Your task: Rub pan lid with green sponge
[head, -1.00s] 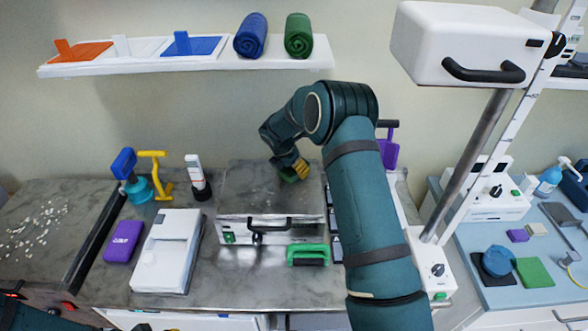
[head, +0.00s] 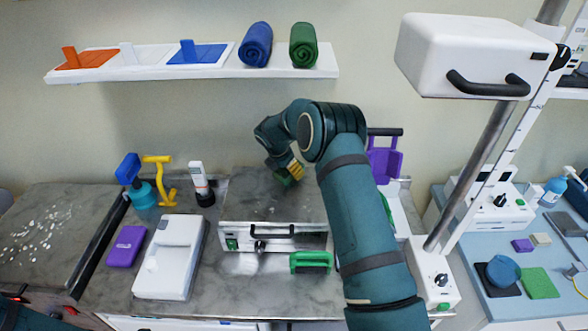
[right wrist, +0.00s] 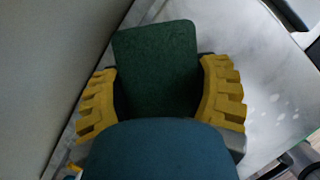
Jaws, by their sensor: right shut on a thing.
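The pan lid (head: 245,200) is a flat grey metal top on a low steel pan with a black front handle, in the middle of the counter in the head view. A few pale spots show on the grey surface in the right wrist view (right wrist: 275,118). My right gripper (head: 293,172), with yellow finger pads, is shut on the green sponge (head: 285,183) over the far right part of the lid. In the right wrist view the dark green sponge (right wrist: 158,65) sits between both fingers. Whether it touches the lid is unclear. My left gripper is out of view.
A white device (head: 172,258), a purple pack (head: 126,246) and a yellow-handled tool (head: 161,180) stand to the left. A purple object (head: 384,160) is behind my right arm. A white shelf (head: 210,68) hangs above.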

